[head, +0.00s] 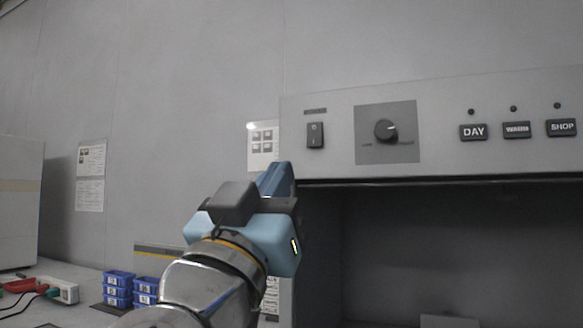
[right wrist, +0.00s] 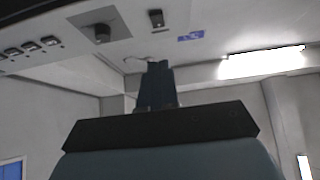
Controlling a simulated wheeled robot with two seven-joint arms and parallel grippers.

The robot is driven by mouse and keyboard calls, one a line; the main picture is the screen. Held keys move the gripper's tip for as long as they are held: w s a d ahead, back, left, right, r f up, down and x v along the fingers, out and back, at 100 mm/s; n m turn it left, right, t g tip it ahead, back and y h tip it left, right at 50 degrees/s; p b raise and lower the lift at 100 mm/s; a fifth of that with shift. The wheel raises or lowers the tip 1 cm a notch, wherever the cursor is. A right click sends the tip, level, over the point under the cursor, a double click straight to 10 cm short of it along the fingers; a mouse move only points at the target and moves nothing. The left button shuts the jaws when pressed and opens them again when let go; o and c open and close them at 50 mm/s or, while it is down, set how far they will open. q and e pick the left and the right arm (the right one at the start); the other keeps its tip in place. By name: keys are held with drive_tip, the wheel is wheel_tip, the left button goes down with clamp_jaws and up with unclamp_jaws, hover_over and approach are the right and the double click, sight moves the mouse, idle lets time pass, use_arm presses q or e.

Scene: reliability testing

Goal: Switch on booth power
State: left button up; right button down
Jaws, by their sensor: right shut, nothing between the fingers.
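The light booth's front panel (head: 450,118) shows in the head view at the right. A dark rocker power switch (head: 315,134) sits at the panel's left end; it also shows at the top of the right wrist view (right wrist: 156,18). My right gripper (head: 277,178) is shut and empty, below and to the left of the switch in the head view. In the right wrist view its closed fingers (right wrist: 157,80) point up, with a gap in the picture between their tips and the switch. My left gripper is not in view.
Right of the switch are a round knob (head: 386,130) and DAY (head: 473,132), WARM-like (head: 516,130) and SHOP (head: 561,128) buttons. The dark booth opening (head: 440,250) lies below. Blue bins (head: 118,288) and a red-and-white tool (head: 60,290) lie at lower left.

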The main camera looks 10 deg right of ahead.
sight(314, 146)
drive_tip(key=x, duration=0.3)
drive_tip(key=f+p+x, duration=0.1)
drive_tip(key=x, duration=0.3)
drive_tip(key=w+p+x, duration=0.1)
drive_tip(key=x, duration=0.3)
drive_tip(key=shift+w+d+f, duration=0.15)
drive_tip(key=shift+d+f, duration=0.2)
drive_tip(key=shift+d, duration=0.05)
drive_tip(key=shift+w+d+p, duration=0.2)
drive_tip(key=shift+w+p, duration=0.1)
drive_tip(key=shift+f, duration=0.1)
drive_tip(key=shift+w+d+f, duration=0.3)
drive_tip(key=shift+w+d, duration=0.1)
drive_tip(key=shift+w, duration=0.1)
drive_tip(key=shift+r, duration=0.15)
